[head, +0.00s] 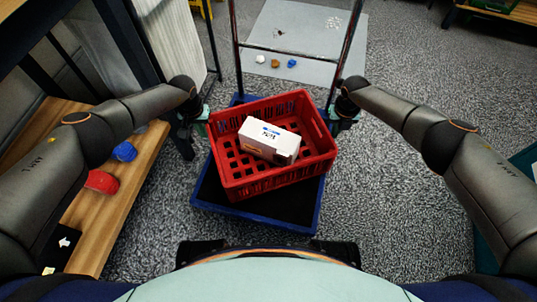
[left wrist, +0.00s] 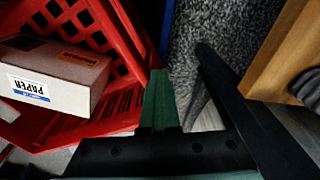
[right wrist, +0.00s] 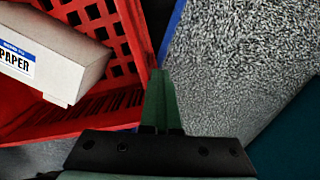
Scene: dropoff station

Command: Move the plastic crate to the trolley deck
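The red plastic crate (head: 262,181) is over the trolley deck (head: 255,218), a black surface with a blue rim. It is turned slightly against the deck; I cannot tell whether it rests on it or is held just above. A white paper box (head: 268,139) lies inside. My left gripper (head: 204,121) is at the crate's left wall, its green fingers (left wrist: 158,100) closed together at the wall's edge. My right gripper (head: 338,121) is at the right wall, its green fingers (right wrist: 160,100) likewise closed at the edge. The fingertips' contact is partly hidden.
The trolley's metal handle frame (head: 236,50) rises behind the crate. A wooden shelf (head: 120,205) at the left holds a red item (head: 101,182) and a blue item (head: 124,151). A grey mat (head: 300,40) with small items lies beyond.

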